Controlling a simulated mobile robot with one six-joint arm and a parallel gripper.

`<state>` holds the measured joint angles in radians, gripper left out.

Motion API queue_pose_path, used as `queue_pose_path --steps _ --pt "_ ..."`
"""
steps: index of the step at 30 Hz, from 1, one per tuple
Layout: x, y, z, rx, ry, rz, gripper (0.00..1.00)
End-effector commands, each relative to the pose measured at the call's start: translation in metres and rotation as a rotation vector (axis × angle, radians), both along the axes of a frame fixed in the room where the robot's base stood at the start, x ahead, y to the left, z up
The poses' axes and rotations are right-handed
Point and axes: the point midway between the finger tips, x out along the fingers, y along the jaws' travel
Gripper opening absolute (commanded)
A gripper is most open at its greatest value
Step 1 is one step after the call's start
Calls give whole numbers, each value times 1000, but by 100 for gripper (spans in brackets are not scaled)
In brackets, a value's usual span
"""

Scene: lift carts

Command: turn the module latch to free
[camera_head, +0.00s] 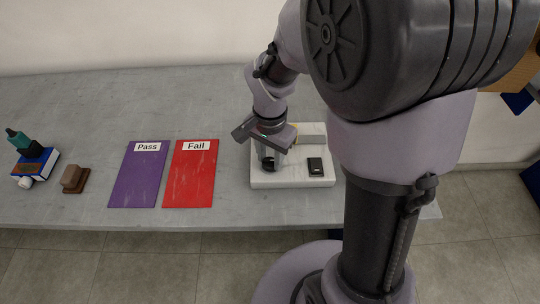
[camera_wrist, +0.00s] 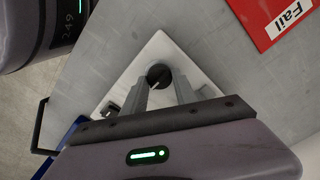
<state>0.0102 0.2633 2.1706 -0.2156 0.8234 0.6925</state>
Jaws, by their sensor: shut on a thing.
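The module is a white block (camera_head: 292,182) on the table, right of the red mat. In the wrist view the white block (camera_wrist: 152,52) lies under my fingers. A dark round latch knob (camera_wrist: 158,74) is between my fingertips. My gripper (camera_wrist: 161,88) points down and is shut on the knob. In the head view my gripper (camera_head: 268,160) is over the left part of the block and hides most of the knob. The knob's turn position cannot be read.
A small black device (camera_head: 315,166) sits on the block right of my gripper. A red Fail mat (camera_head: 190,178) and purple Pass mat (camera_head: 138,180) lie to the left. A brown block (camera_head: 74,178) and a blue box (camera_head: 36,164) stand farther left. The back left table is clear.

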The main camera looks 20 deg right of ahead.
Motion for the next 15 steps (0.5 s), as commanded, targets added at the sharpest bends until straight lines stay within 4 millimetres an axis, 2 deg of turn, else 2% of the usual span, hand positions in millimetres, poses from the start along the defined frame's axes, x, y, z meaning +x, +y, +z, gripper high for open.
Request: queue_pose_path --steps 3,4,7,15 --pt "0 0 0 1 -1 -1 0" --pt "0 0 0 1 -1 -1 38" --pt "0 0 0 1 -1 -1 56" --pt "0 0 0 0 0 0 56"
